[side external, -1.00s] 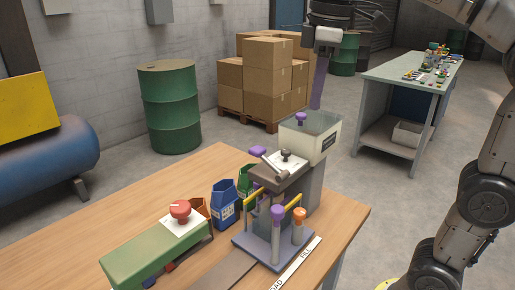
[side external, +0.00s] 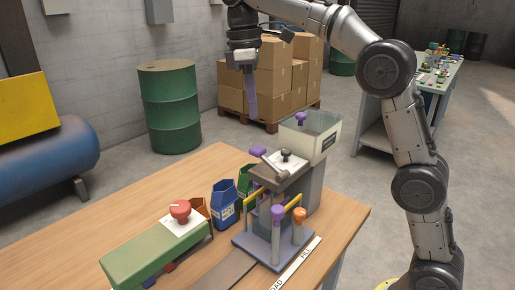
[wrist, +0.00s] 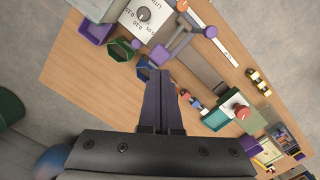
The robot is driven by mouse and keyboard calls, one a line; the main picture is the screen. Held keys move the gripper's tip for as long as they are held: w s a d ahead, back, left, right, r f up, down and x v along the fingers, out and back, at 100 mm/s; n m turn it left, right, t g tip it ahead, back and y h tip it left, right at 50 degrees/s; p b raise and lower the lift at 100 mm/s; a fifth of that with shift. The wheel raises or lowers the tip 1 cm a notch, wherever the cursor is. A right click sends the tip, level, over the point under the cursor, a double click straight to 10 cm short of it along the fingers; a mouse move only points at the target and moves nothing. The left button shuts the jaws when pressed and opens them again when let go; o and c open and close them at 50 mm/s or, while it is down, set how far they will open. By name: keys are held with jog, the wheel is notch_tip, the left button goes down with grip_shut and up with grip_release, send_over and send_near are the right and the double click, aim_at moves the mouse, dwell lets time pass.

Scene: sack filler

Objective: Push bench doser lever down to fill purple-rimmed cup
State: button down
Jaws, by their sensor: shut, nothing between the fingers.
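The bench doser (side external: 300,180) stands on the wooden bench, with a pale hopper on top. Its lever (side external: 270,162) has a purple knob (side external: 257,151) at its left end and sits raised over the body; the lever also shows in the wrist view (wrist: 171,47). My gripper (side external: 250,118) is shut and empty, pointing down in the air, above and beyond the lever in the side view. Its purple fingers (wrist: 165,82) are together in the wrist view, apart from the lever. I cannot clearly make out the purple-rimmed cup.
Blue (side external: 224,204) and green (side external: 245,180) bins stand left of the doser. A green box (side external: 150,250) with a red knob (side external: 180,210) is at front left. Purple-topped (side external: 278,225) and orange-topped (side external: 299,228) posts stand at the doser's front. Bench at far left is clear.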

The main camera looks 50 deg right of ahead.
jog(key=shift+f, duration=0.15)
send_over(258, 148)
jog(key=f, duration=0.4)
jog(key=shift+w+a+f, duration=0.2)
jog(key=shift+f, duration=1.15)
jog(key=shift+f, duration=0.1)
